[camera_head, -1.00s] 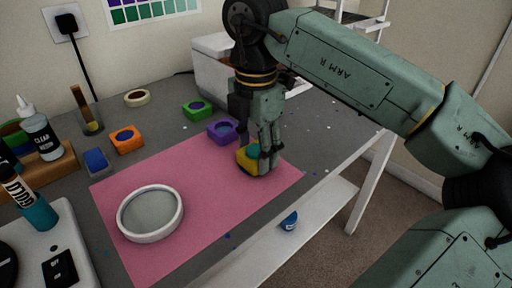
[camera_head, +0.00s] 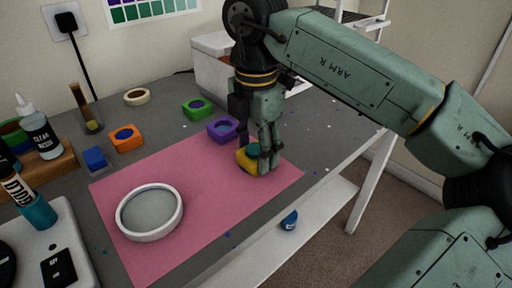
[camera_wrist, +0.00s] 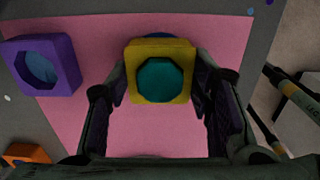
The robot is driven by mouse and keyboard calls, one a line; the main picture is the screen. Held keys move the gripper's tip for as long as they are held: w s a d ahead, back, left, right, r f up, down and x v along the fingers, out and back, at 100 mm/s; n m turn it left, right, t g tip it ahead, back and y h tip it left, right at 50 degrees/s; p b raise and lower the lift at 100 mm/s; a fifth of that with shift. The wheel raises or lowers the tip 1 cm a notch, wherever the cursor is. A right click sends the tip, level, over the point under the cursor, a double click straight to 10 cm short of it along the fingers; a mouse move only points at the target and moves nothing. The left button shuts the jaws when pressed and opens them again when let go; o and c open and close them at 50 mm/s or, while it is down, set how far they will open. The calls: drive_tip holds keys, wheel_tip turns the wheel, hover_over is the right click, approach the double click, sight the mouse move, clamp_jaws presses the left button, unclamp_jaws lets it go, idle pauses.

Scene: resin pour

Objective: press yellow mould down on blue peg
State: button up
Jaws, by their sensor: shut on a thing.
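The yellow mould (camera_head: 246,160) is a square block with a teal octagonal centre (camera_wrist: 160,80). It is at the right part of the pink mat, and it also shows in the wrist view (camera_wrist: 136,57). My gripper (camera_head: 264,160) points down and is shut on the mould, with a finger on either side of it. A blue piece (camera_wrist: 160,35), perhaps the blue peg, shows just past the mould's far edge in the wrist view. The mould hides most of it, so I cannot tell whether the mould sits on it or beside it.
The purple mould (camera_head: 223,130) is close behind, with green (camera_head: 197,109) and orange (camera_head: 126,138) moulds farther left. A white round dish (camera_head: 150,233) lies on the pink mat (camera_head: 200,184). A blue block (camera_head: 95,159) and bottles are at left. The table edge is close at right.

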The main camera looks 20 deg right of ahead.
idle(0.3)
drive_tip(key=o, duration=1.1)
drive_tip(key=shift+o, duration=0.6)
drive_tip(key=o, duration=0.5)
drive_tip(key=shift+r+p, duration=2.6)
drive_tip(key=shift+r, duration=1.45)
drive_tip(key=shift+f, duration=0.1)
